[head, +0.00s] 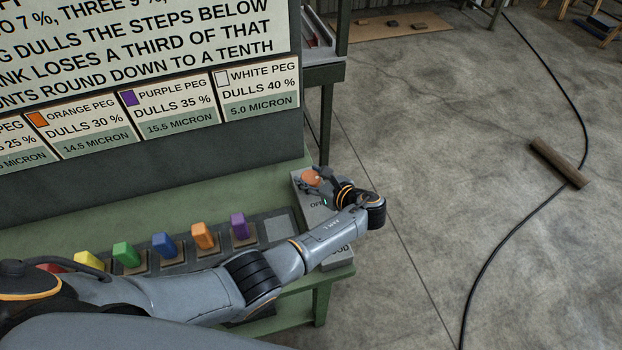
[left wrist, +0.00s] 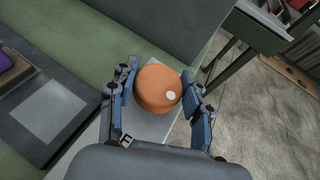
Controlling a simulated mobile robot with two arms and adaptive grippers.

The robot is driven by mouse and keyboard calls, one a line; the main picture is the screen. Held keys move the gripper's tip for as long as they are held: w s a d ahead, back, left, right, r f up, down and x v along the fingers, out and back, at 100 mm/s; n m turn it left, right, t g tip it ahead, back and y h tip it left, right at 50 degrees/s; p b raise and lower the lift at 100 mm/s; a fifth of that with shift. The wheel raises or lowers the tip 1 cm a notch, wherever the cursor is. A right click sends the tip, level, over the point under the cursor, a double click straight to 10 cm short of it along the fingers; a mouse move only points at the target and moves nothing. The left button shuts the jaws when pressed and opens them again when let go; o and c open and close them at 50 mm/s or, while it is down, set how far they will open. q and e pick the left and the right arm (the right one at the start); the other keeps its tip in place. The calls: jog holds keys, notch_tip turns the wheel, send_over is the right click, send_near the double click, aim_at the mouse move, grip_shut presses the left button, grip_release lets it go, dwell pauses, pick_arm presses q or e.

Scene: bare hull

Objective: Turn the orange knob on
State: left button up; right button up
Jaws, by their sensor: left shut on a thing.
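The orange knob (left wrist: 157,90) is round with a pale dot on its top, near the lower right of its face in the left wrist view. It sits on a light grey box at the right end of the green bench. In the head view the knob (head: 312,177) is partly covered by my left gripper (head: 318,182). My right gripper is not in view.
A row of coloured pegs, among them the orange peg (head: 202,236) and purple peg (head: 240,226), stands on the green bench (head: 265,183) under my left arm. A large sign (head: 150,70) rises behind. Open concrete floor lies to the right, with a black cable.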

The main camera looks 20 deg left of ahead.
aim_at(310, 177)
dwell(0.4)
pick_arm(q)
jog(key=o, duration=1.2)
jog(key=shift+c, duration=0.2)
jog(key=shift+r, duration=0.1)
notch_tip(310, 177, up, 10)
jog(key=shift+a+f, duration=0.1)
